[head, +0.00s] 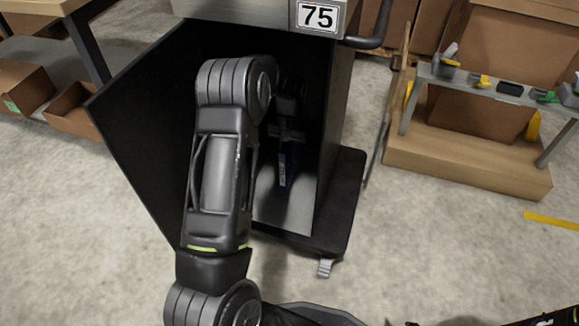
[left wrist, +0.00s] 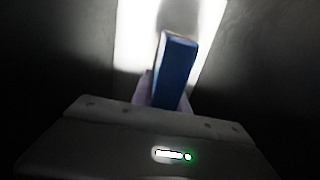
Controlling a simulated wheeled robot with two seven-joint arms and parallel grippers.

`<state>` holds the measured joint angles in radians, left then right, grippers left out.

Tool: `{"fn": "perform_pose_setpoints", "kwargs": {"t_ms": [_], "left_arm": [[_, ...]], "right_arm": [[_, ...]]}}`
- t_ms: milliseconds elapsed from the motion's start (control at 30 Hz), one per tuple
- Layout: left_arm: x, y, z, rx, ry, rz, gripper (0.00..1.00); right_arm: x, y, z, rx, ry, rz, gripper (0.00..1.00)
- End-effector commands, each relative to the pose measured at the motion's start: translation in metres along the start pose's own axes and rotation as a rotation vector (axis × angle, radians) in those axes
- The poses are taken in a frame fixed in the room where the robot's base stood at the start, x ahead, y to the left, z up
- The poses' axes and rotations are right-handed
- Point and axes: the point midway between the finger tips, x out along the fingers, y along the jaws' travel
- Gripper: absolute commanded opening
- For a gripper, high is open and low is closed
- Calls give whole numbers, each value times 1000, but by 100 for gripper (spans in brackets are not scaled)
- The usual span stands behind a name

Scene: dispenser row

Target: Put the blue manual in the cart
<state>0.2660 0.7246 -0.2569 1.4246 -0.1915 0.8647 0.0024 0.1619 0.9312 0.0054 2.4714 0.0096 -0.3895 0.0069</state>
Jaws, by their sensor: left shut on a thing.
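The cart (head: 331,190) is a dark cabinet with a "75" label, its door (head: 140,120) swung open to the left. My left arm reaches into its dark inside. My left gripper (head: 287,140) is shut on the blue manual (head: 283,170), which shows as a narrow blue strip inside the cart, above its pale floor. In the left wrist view the manual (left wrist: 176,72) stands out beyond the gripper (left wrist: 160,95), with dark walls on both sides. I cannot tell whether the manual touches the floor. My right gripper is not in view.
At the right, a grey shelf (head: 510,90) holds several small items, with cardboard boxes behind and below. Open cardboard boxes (head: 75,110) sit on a rack at the left. The concrete floor in front of the cart is clear.

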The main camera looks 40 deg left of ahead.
Motion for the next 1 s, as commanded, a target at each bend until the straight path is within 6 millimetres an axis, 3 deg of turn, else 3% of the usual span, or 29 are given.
{"fn": "perform_pose_setpoints", "kwargs": {"t_ms": [267, 600, 1000], "left_arm": [[2, 0, -1, 0, 2, 0, 0], [48, 0, -1, -1, 2, 0, 0], [52, 0, -1, 0, 2, 0, 0]], "right_arm": [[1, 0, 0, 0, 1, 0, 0], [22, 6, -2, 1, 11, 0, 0], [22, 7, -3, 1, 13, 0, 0]]}}
